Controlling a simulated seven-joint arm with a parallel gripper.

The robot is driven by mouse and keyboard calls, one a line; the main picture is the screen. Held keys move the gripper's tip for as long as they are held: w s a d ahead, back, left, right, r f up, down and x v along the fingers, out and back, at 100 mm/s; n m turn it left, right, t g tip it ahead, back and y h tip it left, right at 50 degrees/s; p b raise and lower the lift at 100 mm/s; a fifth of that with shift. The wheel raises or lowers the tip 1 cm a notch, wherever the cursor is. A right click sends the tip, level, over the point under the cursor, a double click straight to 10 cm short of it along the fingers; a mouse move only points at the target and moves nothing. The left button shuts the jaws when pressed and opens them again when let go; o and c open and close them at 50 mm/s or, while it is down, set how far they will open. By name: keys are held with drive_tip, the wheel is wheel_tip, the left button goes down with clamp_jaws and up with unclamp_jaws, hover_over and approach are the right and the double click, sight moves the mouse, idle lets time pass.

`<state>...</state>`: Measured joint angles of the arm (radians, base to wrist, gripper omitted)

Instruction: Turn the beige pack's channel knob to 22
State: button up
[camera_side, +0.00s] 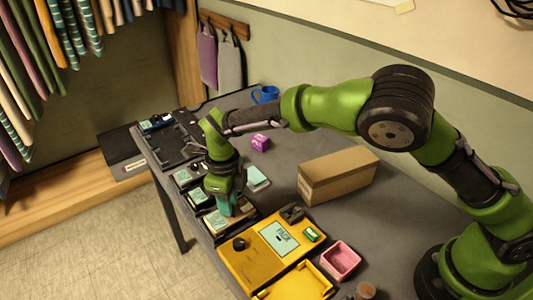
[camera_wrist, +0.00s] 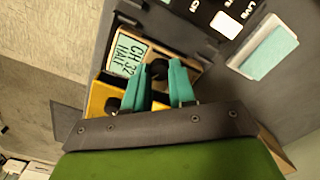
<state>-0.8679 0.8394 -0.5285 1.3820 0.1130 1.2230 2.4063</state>
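The beige pack (camera_wrist: 189,60) lies under my gripper (camera_wrist: 159,70) in the wrist view. Its pale green screen (camera_wrist: 128,56) seems to read "CH 32 HALL". The black knob (camera_wrist: 158,68) shows between my two teal fingertips. The fingers are apart with the knob in the gap; I cannot tell whether both touch it. In the side view my gripper (camera_side: 224,208) points down at the beige pack (camera_side: 238,218), which is partly hidden by the gripper, and the knob is hidden there.
The yellow pack (camera_side: 262,254) with its own knob stands close by toward the front. More packs (camera_side: 188,176) line the table's left edge. A cardboard box (camera_side: 338,175), a pink bin (camera_side: 341,261), a purple cube (camera_side: 260,142) and a blue mug (camera_side: 266,94) stand to the right.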

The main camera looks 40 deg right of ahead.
clamp_jaws()
drive_tip(key=shift+n, duration=0.8)
drive_tip(key=n, duration=0.3)
drive_tip(key=shift+n, duration=0.4)
drive_tip(key=n, duration=0.3)
drive_tip(key=shift+n, duration=2.2)
drive_tip(key=o, duration=0.7)
unclamp_jaws()
